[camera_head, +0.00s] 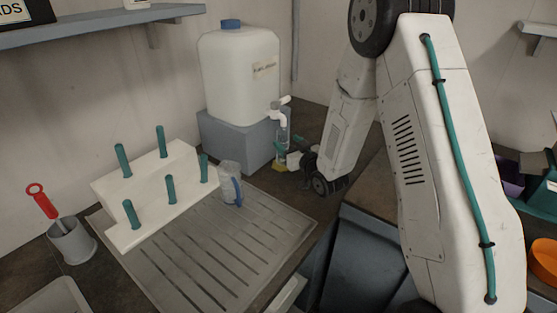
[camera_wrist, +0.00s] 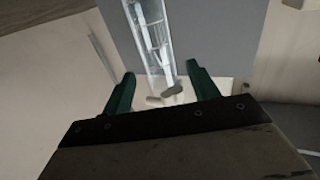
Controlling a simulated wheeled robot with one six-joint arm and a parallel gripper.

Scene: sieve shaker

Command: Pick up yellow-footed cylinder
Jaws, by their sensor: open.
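The clear cylinder (camera_head: 282,133) stands upright below the tap of the big container, in front of the grey block. Its pale yellowish foot (camera_head: 281,166) shows low down, partly behind my gripper. In the wrist view, the clear cylinder (camera_wrist: 150,38) rises ahead of my gripper (camera_wrist: 162,80), between the directions of its two green fingers. The fingers are apart, with nothing clearly held. Whether the cylinder lies between the fingertips or just beyond them, I cannot tell. In the head view my gripper (camera_head: 287,151) is low beside the cylinder, and my wrist hides part of the area.
A white container (camera_head: 238,75) with a blue cap and tap stands on a grey block (camera_head: 225,133). A white peg rack (camera_head: 150,185), a clear jug with a blue handle (camera_head: 230,185) and a ribbed drain board (camera_head: 215,245) are to the left. A red-handled brush (camera_head: 42,200) stands in a grey cup.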

